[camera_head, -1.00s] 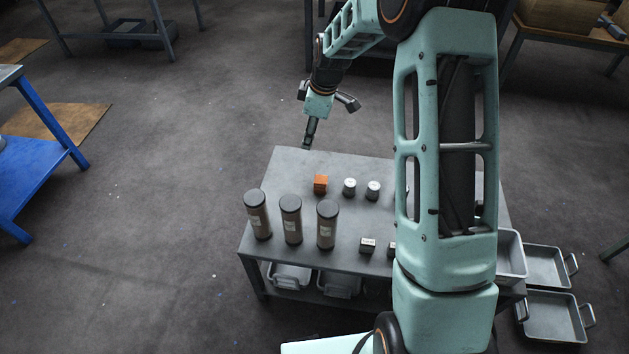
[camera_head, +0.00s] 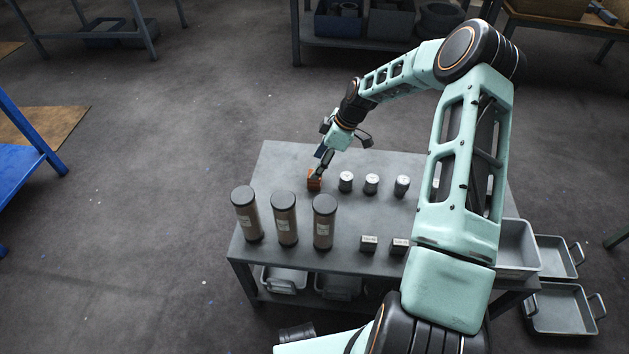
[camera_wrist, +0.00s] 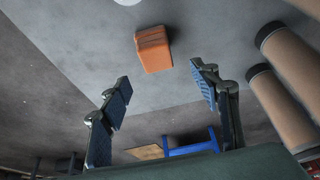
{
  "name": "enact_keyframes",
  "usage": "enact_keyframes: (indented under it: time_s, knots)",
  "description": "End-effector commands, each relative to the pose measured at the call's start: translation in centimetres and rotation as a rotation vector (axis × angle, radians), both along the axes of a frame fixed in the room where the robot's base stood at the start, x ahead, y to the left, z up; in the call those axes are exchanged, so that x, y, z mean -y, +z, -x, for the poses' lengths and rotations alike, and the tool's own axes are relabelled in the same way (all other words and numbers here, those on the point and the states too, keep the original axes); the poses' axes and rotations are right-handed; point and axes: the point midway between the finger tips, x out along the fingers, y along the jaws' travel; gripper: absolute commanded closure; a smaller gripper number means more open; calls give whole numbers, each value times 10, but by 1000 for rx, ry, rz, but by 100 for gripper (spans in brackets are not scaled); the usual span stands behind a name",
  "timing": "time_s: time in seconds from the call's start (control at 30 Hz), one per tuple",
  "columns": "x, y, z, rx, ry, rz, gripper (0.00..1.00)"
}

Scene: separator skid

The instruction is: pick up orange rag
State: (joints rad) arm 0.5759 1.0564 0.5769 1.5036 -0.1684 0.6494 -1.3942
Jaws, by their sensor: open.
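The orange rag (camera_head: 313,182) is a small folded block on the grey table (camera_head: 275,165), behind the brown cylinders. In the wrist view the rag (camera_wrist: 153,50) lies ahead of the fingertips, between their lines and clear of both. My gripper (camera_head: 325,163) is just above the rag in the head view and partly covers it. In the wrist view my gripper (camera_wrist: 160,84) is open, with blue pads apart and nothing between them.
Several brown cylinders with dark caps (camera_head: 284,219) stand in front of the rag. Small silver-topped jars (camera_head: 346,182) stand to its right. Small dark blocks (camera_head: 369,244) sit near the front edge. The table behind the rag is clear.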

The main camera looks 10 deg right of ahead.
Motion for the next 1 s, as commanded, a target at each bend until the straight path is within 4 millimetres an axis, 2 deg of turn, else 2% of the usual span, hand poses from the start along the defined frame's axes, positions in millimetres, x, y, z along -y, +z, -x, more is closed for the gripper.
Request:
enact_keyframes:
  time_s: [0.17,0.47,0.73,1.0]
  knots:
    - [-3,-14,-1,-1,-1,1,44]
    - [-8,-57,-6,-1,0,1,44]
    - [-10,-60,-7,1,0,1,44]
    - [-10,-60,-7,0,-1,1,72]
